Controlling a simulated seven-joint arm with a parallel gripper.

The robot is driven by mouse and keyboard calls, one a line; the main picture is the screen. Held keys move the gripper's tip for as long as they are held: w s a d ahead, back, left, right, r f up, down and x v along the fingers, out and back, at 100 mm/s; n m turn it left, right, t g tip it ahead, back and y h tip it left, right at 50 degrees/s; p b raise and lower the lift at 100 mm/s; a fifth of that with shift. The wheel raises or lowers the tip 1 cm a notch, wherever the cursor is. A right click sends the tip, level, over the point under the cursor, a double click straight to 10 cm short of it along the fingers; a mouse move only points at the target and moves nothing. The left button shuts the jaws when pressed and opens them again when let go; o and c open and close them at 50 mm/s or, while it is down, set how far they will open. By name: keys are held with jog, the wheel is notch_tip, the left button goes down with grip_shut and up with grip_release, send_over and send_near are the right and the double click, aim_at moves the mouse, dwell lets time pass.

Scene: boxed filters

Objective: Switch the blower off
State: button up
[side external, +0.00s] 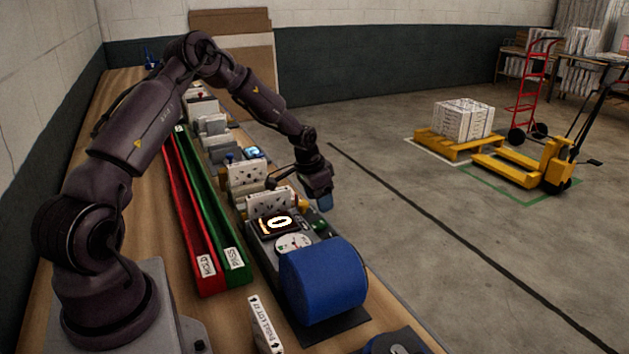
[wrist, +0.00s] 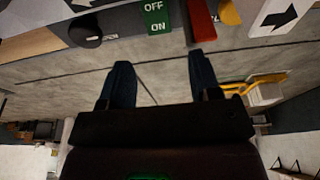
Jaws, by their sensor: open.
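The blower unit has a large blue drum (side external: 325,280) in the side external view, with a round dial (side external: 293,243) and a lit display (side external: 280,222) that appears to read 0 behind it. A green switch (wrist: 155,17) marked OFF and ON is at the top edge of the wrist view, partly cut off; I cannot tell which side is pressed. My gripper (wrist: 162,78) is open and empty, its two fingers apart and pointing toward the switch without touching it. In the side view my gripper (side external: 325,203) hangs just beyond the blower's back right corner.
Beside the switch are a black knob (wrist: 88,32), a red part (wrist: 200,22) and a white arrow card (wrist: 283,17). A red HOLD chute (side external: 190,215) and green PASS chute (side external: 222,235) run along the bench. Open floor lies right.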

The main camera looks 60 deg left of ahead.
jog(key=v, duration=0.6)
jog(key=shift+r, duration=0.3)
jog(key=shift+s, duration=0.1)
jog(key=shift+n+g+h, duration=0.3)
jog(key=shift+n+g, duration=0.4)
jog(key=s+d, duration=0.1)
jog(key=s+d+f, duration=0.1)
jog(key=s, duration=0.1)
jog(key=shift+s, duration=0.25)
jog(key=s+d+r+m+t, duration=0.1)
jog(key=s+d+r+t, duration=0.3)
jog(key=s+d+r, duration=1.6)
jog(key=shift+d+r, duration=0.7)
jog(key=shift+d, duration=0.55)
